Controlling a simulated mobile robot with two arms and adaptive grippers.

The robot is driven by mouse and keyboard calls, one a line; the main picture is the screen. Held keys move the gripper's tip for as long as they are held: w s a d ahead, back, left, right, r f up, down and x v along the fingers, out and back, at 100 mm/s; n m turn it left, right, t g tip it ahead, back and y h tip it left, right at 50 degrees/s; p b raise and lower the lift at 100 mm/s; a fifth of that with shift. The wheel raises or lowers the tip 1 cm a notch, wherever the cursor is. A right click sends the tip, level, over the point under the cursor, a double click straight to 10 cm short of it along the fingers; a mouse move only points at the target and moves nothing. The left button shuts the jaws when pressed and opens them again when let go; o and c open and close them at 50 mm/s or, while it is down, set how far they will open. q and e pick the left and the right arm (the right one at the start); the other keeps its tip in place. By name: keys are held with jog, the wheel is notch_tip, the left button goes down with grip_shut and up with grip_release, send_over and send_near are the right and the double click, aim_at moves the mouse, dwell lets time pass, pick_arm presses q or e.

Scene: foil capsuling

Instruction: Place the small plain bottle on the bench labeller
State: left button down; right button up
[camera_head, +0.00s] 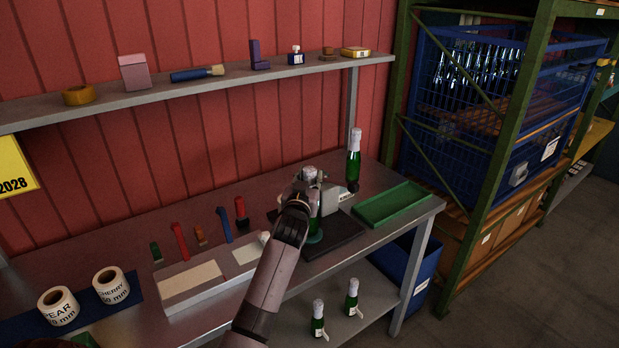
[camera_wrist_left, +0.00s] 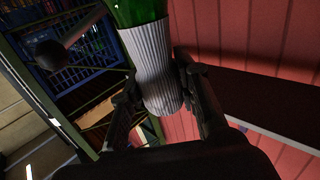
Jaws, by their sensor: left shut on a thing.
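My left gripper (camera_head: 300,193) is shut on the foil neck of the small plain bottle (camera_head: 314,224), a green bottle with a silver-grey cap. In the left wrist view, the fingers lie on either side of the pale ribbed foil (camera_wrist_left: 155,65), and green glass (camera_wrist_left: 136,10) shows at the top edge. In the head view, the bottle looks upright over the bench labeller (camera_head: 340,228), which has a dark base and a grey body. My gripper and arm hide part of both. I cannot tell whether the bottle touches the labeller. My right gripper is not in view.
Another green bottle (camera_head: 353,160) stands behind the labeller. A green tray (camera_head: 392,205) is to its right. Several small coloured tools and a pale box (camera_head: 193,283) lie left of it, with label rolls (camera_head: 111,285) farther left. Two bottles (camera_head: 318,320) stand on the lower shelf.

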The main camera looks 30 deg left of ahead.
pick_arm(q)
jog(key=shift+f, duration=0.1)
jog(key=c, duration=1.7)
grip_release()
jog(key=shift+f, duration=0.15)
jog(key=o, duration=0.5)
